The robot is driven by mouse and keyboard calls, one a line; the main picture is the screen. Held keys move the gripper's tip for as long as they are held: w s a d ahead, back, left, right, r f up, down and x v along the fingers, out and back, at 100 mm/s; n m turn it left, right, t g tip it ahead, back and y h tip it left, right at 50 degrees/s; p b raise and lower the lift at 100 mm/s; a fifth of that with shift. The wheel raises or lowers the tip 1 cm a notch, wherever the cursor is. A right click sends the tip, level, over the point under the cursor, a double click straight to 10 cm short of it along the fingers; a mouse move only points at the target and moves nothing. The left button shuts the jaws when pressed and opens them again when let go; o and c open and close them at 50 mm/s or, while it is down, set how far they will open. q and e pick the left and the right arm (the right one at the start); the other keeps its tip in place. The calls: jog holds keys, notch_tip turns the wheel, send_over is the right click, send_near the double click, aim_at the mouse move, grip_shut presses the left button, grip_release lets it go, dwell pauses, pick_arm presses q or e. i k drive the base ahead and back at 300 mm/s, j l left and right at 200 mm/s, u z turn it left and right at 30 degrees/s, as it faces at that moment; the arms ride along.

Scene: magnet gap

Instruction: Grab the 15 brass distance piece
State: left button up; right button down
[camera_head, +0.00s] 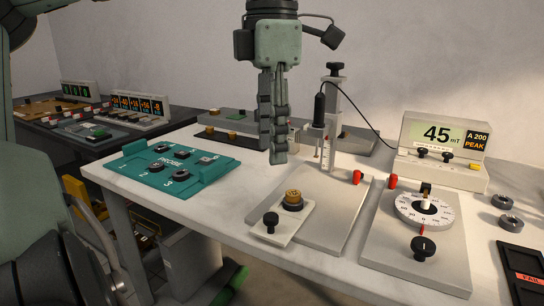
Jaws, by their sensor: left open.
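A brass round piece (293,197) with dark marks on its top sits on a dark seat on a small pale plate (283,222) at the table's middle front. The marks are too small to read. Other small brass pieces (214,112) show on the grey rack (243,120) at the back, partly hidden behind my gripper. My left gripper (278,155) hangs pointing down above the table, behind and above the brass piece on the plate, clear of it. It is open, with nothing seen between its fingers. My right gripper is not in view.
A teal probe tray (148,187) lies left. A probe stand (329,130) with a cable rises just right of my gripper. A meter (440,152) reading 45 mT and a dial plate (422,240) stand right. Metal rings (502,202) and a black tray (524,268) lie far right.

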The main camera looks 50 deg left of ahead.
aim_at(292, 196)
jog(key=k+l, duration=0.2)
jog(key=k, duration=0.25)
jog(key=k+l, duration=0.25)
jog(key=k, duration=0.25)
